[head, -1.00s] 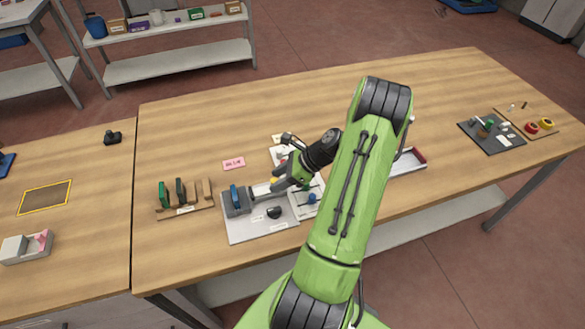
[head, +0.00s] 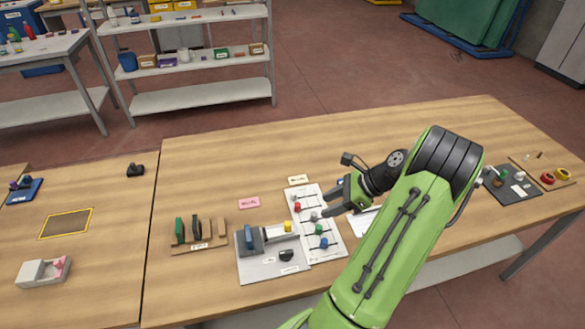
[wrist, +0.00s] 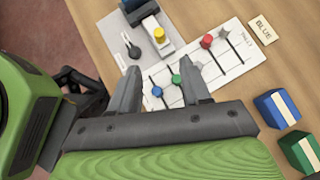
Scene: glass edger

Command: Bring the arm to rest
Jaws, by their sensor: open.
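My green arm reaches over the wooden table from the lower right in the head view. My gripper (head: 340,193) is raised above the table, just right of the white slider board (head: 309,199), and it is empty. In the wrist view my gripper's two grey fingers (wrist: 157,90) stand apart, with the white board (wrist: 240,62) and its red, green and blue knobs beyond them. The fingers appear to be above the board, not touching it.
A grey fixture (head: 256,264) with a blue part and a yellow knob stands left of the board. A wooden rack (head: 206,240), a pink label (head: 249,202) and a dark tray (head: 513,192) also lie on the table. The table's far middle is clear.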

